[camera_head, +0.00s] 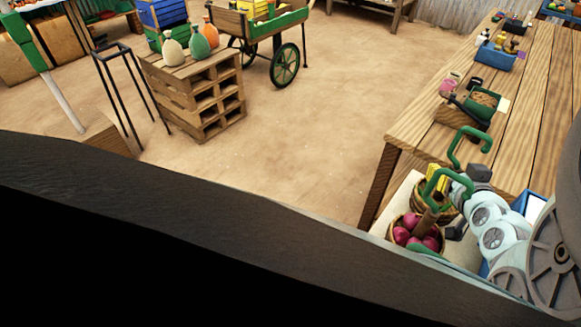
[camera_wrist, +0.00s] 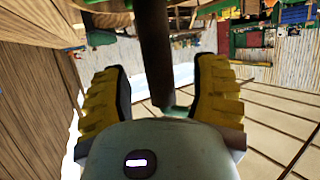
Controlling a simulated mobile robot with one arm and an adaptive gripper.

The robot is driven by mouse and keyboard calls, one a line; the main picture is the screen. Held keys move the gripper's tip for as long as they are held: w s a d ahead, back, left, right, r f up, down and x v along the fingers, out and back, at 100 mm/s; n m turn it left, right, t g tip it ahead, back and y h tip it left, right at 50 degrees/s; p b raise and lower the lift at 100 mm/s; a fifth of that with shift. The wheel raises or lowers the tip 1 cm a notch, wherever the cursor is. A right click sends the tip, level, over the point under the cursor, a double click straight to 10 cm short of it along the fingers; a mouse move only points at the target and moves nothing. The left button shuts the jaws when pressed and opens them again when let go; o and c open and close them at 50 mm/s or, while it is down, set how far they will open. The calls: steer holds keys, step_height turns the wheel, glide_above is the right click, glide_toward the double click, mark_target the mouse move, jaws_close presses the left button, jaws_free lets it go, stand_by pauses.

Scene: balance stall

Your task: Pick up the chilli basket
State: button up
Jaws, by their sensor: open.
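I cannot make out chillies in any basket. In the head view, a round woven basket (camera_head: 416,239) holds dark pink, round produce at the lower right. A second woven basket (camera_head: 421,194) stands just behind it, its contents mostly hidden, with something yellow at it. Green looped handles (camera_head: 470,133) rise in this area, one close to my arm. In the wrist view, my gripper (camera_wrist: 160,75) is open, its yellow-padded fingers well apart. A dark brown bar (camera_wrist: 155,45) passes between them, with a pale green piece at its lower end; I cannot tell whether either touches a finger.
The sandy floor between is clear.

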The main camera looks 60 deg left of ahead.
steer(key=shift+a, duration=0.15)
steer(key=shift+f, duration=0.1)
jaws_close()
stand_by(0.4)
